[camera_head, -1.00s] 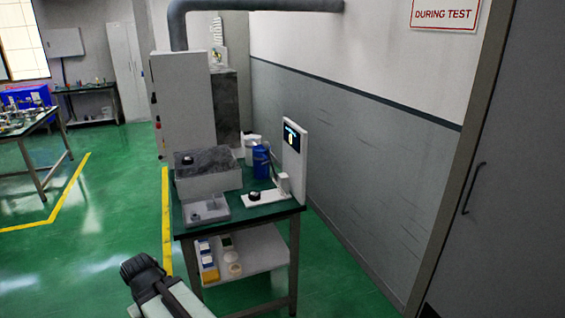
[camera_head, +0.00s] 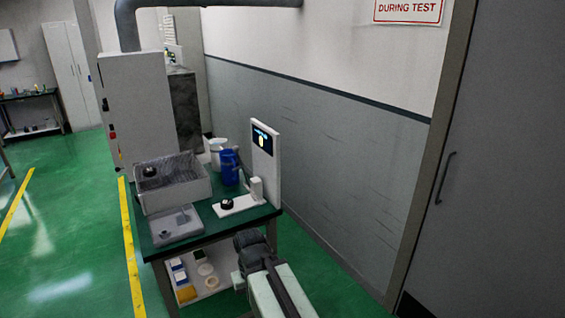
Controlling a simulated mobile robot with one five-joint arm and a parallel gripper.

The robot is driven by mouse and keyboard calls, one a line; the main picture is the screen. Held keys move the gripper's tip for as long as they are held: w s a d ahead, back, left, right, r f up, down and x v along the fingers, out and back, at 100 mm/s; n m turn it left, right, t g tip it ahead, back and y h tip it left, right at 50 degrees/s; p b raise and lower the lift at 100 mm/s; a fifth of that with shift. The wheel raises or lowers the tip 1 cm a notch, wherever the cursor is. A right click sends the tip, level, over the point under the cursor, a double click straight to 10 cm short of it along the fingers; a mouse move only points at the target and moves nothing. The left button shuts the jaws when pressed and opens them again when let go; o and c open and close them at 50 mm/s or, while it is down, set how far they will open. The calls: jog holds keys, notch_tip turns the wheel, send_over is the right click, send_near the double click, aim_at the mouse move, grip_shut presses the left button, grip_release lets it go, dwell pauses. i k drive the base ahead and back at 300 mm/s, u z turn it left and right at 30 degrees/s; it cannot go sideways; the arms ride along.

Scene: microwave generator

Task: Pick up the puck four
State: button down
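A small dark round puck (camera_head: 227,204) sits on the white flat base of a device (camera_head: 243,207) at the right of the green-topped table. Another dark round piece (camera_head: 150,172) shows at the grey open box (camera_head: 182,196) on the same table. No number is readable on either, so I cannot tell which is puck four. My arm rises from the bottom edge, and its dark end with my gripper (camera_head: 250,248) is in front of the table, below its top in the picture and apart from both pieces. Its fingers cannot be made out.
A light grey tray (camera_head: 176,228) lies at the table's front left. A lower shelf (camera_head: 212,285) holds small boxes. Green floor is open at left; a wall is at right.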

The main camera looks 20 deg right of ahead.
aim_at(227, 204)
jog(key=z, duration=0.2)
jog(key=i, duration=1)
jog(key=z, duration=0.05)
